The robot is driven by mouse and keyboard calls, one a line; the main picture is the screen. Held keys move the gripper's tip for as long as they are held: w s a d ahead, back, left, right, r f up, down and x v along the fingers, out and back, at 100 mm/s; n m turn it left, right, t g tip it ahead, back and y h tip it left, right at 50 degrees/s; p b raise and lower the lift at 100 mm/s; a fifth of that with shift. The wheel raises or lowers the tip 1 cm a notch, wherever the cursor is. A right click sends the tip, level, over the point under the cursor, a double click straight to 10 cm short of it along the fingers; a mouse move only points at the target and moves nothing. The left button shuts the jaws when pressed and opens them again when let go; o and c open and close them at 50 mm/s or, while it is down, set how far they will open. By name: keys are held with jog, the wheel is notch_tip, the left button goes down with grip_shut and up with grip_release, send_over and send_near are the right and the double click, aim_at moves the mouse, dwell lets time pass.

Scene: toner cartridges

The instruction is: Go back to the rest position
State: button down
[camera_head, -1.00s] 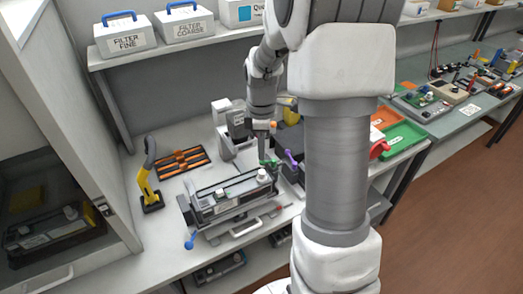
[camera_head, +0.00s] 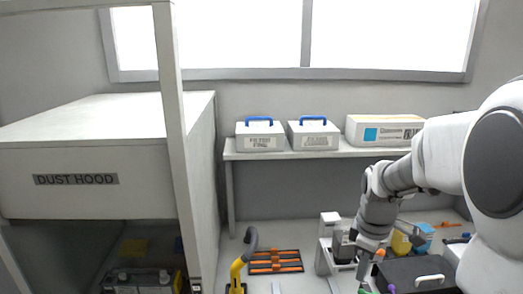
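My arm comes in from the right edge and bends down over the workbench. My gripper (camera_head: 364,270) is small and low in the picture, pointing down beside a white bench device (camera_head: 331,240). Its fingers are too small and partly hidden to show whether they are open or shut. An orange piece (camera_head: 380,254) shows close beside it. A black box with a pale handle (camera_head: 418,275) is just right of the gripper. Small green and purple tips show at the bottom edge below the gripper.
A dust hood (camera_head: 75,180) stands at the left with a dark cartridge unit (camera_head: 145,281) inside. A yellow-handled tool (camera_head: 240,268) and an orange-and-black rack (camera_head: 275,262) are on the bench. A shelf (camera_head: 285,155) above holds two filter boxes (camera_head: 314,137) and a long white carton (camera_head: 383,130).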

jog(key=s+a+r+m+t, duration=0.2)
jog(key=s+a+r+m, duration=0.2)
jog(key=s, duration=0.4)
jog(key=s+a+r+m+t, duration=0.2)
jog(key=s+a+r+m, duration=0.3)
jog(key=s, duration=0.3)
jog(key=shift+s+a+r+m+t, duration=0.25)
jog(key=shift+a+r+m+t, duration=0.05)
jog(key=shift+r+m, duration=0.3)
